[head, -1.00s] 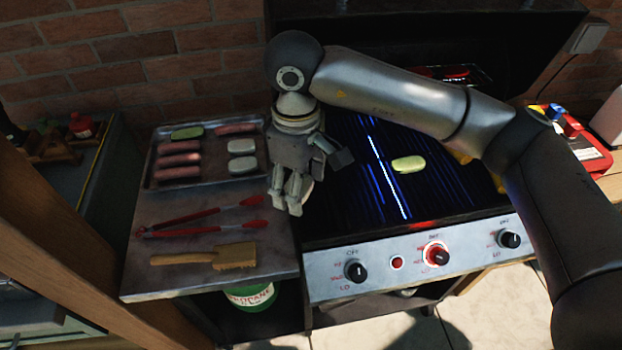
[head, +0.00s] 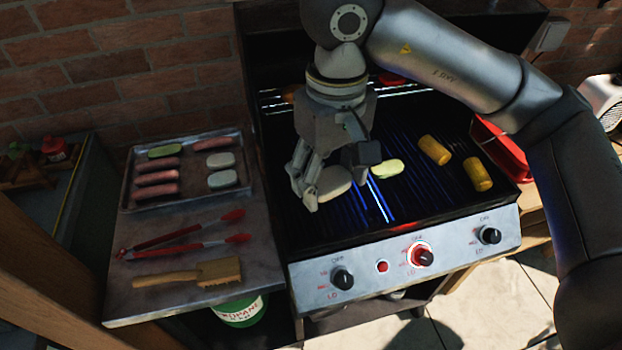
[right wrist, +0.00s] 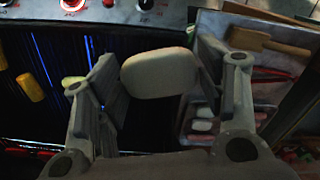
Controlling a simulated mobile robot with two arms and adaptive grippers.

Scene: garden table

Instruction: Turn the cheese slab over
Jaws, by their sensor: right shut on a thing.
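A pale, rounded cheese slab (head: 334,183) is between the fingers of my right gripper (head: 322,178), over the left part of the grill grate (head: 350,212). In the right wrist view the slab (right wrist: 158,74) spans the gap between the fingers of the right gripper (right wrist: 155,82), which is shut on it. I cannot tell whether the slab touches the grate. Part of it is hidden by the fingers in the head view. My left gripper is not in view.
A green slice (head: 386,168) lies close right of the gripper, and yellow corn pieces (head: 434,150) lie further right. A tray (head: 131,203) with sausages and pale slabs stands left. Tongs (head: 185,243) and a brush (head: 215,271) lie before it. Knobs line the grill's front.

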